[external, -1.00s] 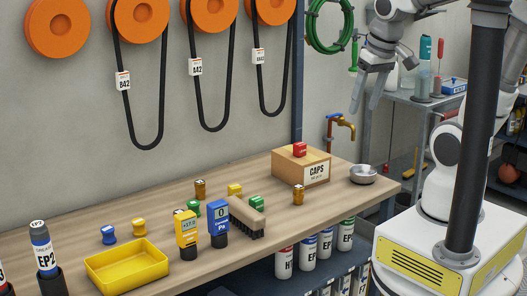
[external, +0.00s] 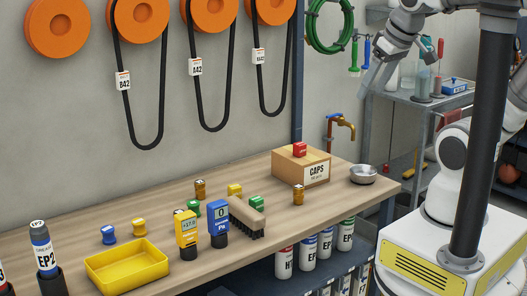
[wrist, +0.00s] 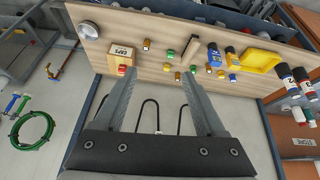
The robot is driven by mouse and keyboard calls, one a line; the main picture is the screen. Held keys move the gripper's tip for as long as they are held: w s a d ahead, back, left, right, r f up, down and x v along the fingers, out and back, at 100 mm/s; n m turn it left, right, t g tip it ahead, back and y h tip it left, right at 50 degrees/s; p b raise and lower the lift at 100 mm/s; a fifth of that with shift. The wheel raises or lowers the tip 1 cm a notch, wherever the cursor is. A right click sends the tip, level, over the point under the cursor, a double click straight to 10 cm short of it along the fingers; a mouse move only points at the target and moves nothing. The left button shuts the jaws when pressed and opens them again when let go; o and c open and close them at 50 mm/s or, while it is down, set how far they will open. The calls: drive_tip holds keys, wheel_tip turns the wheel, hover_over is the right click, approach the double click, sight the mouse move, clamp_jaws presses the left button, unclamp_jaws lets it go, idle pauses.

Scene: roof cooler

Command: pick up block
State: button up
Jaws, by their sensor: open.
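A small red block (external: 300,149) sits on top of the cardboard CAPS box (external: 290,171) on the workbench; it also shows in the wrist view (wrist: 121,70). Other small block-like pieces stand on the bench: a yellow one (external: 235,189), a green one (external: 257,203) and a brown one (external: 298,195). Which of these is the task's block I cannot tell.
A yellow tray (external: 128,283), blue and yellow gauges, a brush (external: 246,215) and a metal bowl (external: 363,175) are on the bench. Belts hang from orange wheels on the wall. A green hose coil (external: 330,25) hangs behind. The bench around the CAPS box has free room.

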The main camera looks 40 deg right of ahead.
drive_tip(key=w+a+f+n+g+b, duration=0.1)
drive_tip(key=w+n+g+b, duration=0.15)
drive_tip(key=w+n, duration=0.45)
drive_tip(key=n+g+b, duration=0.3)
drive_tip(key=n+b, duration=0.3)
drive_tip(key=n, duration=0.5)
hover_over(254, 199)
drive_tip(key=f, duration=3.1)
drive_tip(key=shift+s+d+f, duration=0.15)
drive_tip(key=shift+s+f, duration=0.1)
drive_tip(key=shift+s, duration=0.1)
drive_tip(key=shift+w+f, duration=0.15)
drive_tip(key=shift+f, duration=1.2)
drive_tip(key=shift+w+f, duration=0.1)
drive_tip(key=shift+f, duration=1.25)
drive_tip(key=shift+c, duration=0.3)
clamp_jaws()
